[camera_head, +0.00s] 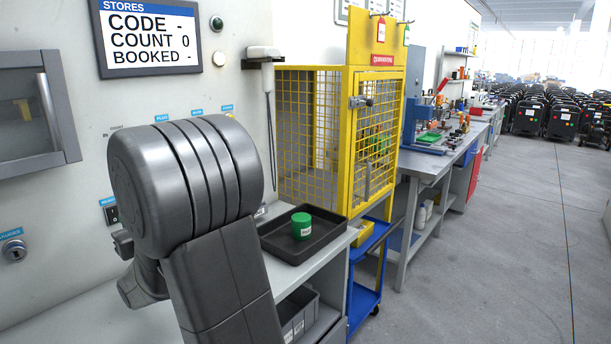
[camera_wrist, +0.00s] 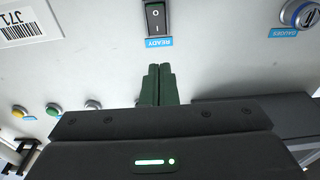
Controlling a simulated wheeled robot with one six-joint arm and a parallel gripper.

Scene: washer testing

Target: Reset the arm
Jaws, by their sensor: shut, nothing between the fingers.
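My gripper (camera_wrist: 158,72) shows in the wrist view, its two dark green fingers together and empty. The fingertips point at the pale panel just beside the black rocker switch (camera_wrist: 156,18) labelled READY, which appears upside down there. I cannot tell whether the tips touch the panel. In the head view my grey arm fills the left middle and hides most of the gripper. The READY switch (camera_head: 112,214) also shows there, left of my arm.
A STORES screen (camera_head: 150,38) hangs on the wall. The aisle floor (camera_head: 480,260) at right is clear.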

